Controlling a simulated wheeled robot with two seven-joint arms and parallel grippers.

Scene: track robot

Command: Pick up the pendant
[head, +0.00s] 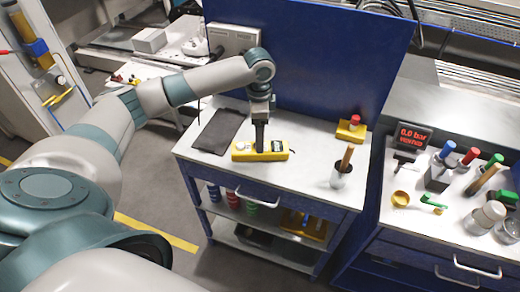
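The pendant appears to be the yellow handheld box (243,152) lying flat on the light-topped cart. It has dark and light details on its upper face. My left gripper (260,146) points straight down at the middle of this box, with its dark fingers at or just above the top face. From this side the fingers overlap, so their opening and whether they grip the box cannot be told. My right gripper is not in view.
A dark mat (217,131) lies left of the box. A yellow block with a red knob (351,129) and a cup with a wooden handle (341,175) stand to the right. A blue panel (320,60) rises behind. The cart's front middle is clear.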

